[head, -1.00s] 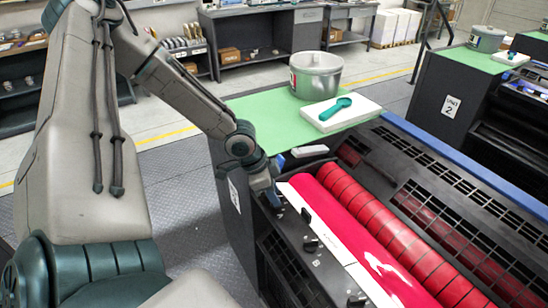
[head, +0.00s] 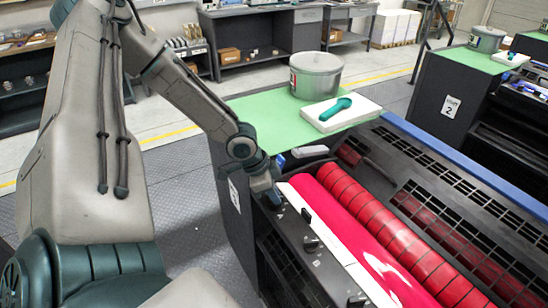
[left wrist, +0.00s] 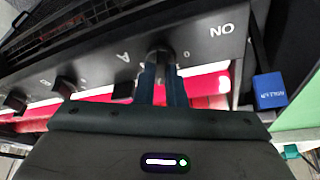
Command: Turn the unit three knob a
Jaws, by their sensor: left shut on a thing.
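The ink unit (head: 345,185) is a dark machine with a red roller and a row of small dark knobs along its near left edge. My left gripper (head: 275,200) reaches down to the far end of that row. In the left wrist view, its two fingers (left wrist: 163,88) are shut on a dark knob (left wrist: 160,56), beside an upside-down letter A on the panel. The fingers hide part of this knob. More knobs show to its left, such as one dark knob (left wrist: 64,86). My right gripper is not in view.
A green top (head: 268,118) behind the rollers holds a metal pot (head: 315,78) and a white block (head: 350,118) with a teal spoon-like tool (head: 335,109). In the left wrist view, a blue labelled tag (left wrist: 270,92) is right of the fingers. Another unit (head: 455,105) marked 2 stands at right.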

